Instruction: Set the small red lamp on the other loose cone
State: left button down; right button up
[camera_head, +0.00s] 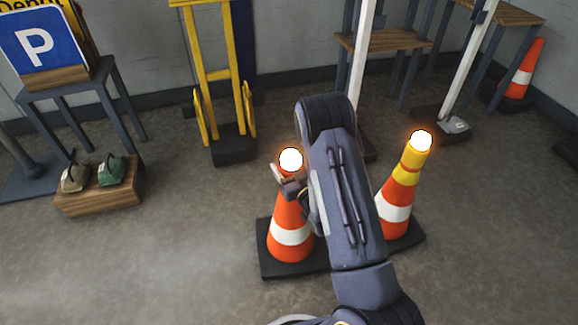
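Two orange-and-white cones stand side by side on dark bases: the left cone (290,235) and the right cone (394,208). A small lamp (290,159), glowing white with a red-orange rim, is at the top of the left cone. My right gripper (283,181) is at the cone's top, just below the glowing part. Its fingers are small and partly hidden, so I cannot tell whether they hold the lamp or whether the lamp rests on the cone. A lamp with a yellow body (406,172) and a glowing top sits on the right cone. My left gripper is out of view.
My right arm crosses between the cones and hides part of both bases. A third cone (521,72) stands at the back right by shelves (385,40). A yellow hand truck (222,95), a parking sign (40,43) and a wooden box (98,198) are to the left. Floor at front left is clear.

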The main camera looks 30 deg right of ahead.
jog(key=shift+f, duration=0.15)
jog(key=o, duration=1.3)
jog(key=shift+c, duration=0.2)
jog(key=s, duration=0.7)
jog(key=shift+s+a+p, duration=0.25)
jog(key=shift+s+p, duration=0.15)
jog(key=shift+p, duration=0.05)
